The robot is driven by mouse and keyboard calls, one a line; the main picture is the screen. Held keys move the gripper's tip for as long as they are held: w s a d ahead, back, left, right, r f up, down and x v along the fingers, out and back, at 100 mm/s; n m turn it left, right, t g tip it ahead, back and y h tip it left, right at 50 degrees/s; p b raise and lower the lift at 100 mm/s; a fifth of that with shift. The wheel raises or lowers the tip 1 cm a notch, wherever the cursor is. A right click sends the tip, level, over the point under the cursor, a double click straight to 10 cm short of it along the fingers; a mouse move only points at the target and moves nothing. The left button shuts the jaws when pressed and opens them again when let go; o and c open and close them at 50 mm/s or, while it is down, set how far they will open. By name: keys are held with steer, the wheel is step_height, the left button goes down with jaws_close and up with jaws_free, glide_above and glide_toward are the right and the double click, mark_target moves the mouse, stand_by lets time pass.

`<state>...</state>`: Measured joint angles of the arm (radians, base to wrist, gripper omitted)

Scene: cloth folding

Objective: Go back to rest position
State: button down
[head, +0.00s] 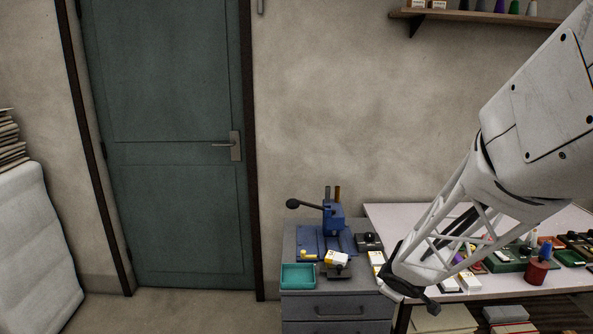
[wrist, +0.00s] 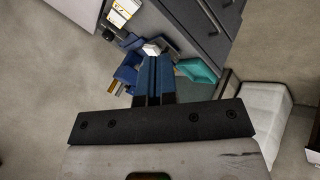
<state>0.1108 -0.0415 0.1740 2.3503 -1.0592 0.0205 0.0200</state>
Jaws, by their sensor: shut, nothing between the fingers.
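My gripper (wrist: 153,58) shows in the wrist view with its two narrow fingers side by side, shut and empty. In the head view my white arm comes in from the upper right and slants down to the left. Its dark end (head: 431,305) hangs in front of the left part of the white table (head: 385,213), beside the grey drawer cabinet (head: 335,308). No cloth can be made out in either view.
A blue press (head: 333,219), a teal tray (head: 298,277) and small boxes stand on the cabinet. A wall shelf (head: 470,17) is above. Open floor lies before the green door (head: 170,190).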

steer(key=s+a+r+m+g, duration=0.1)
steer(key=s+r, duration=0.4)
steer(key=s, duration=0.5)
steer(key=s+a+r+m+g, duration=0.2)
steer(key=s+r+m, duration=0.3)
steer(key=s, duration=0.5)
steer(key=s+a+r+m+g+y, duration=0.1)
steer(key=s+a+r+m, duration=0.2)
steer(key=s, duration=0.7)
step_height(320, 180, up, 2)
steer(key=shift+s+a+r+m+g, duration=0.2)
steer(key=shift+s+a+m+g, duration=0.15)
steer(key=shift+m, duration=0.55)
steer(key=shift+d, duration=0.1)
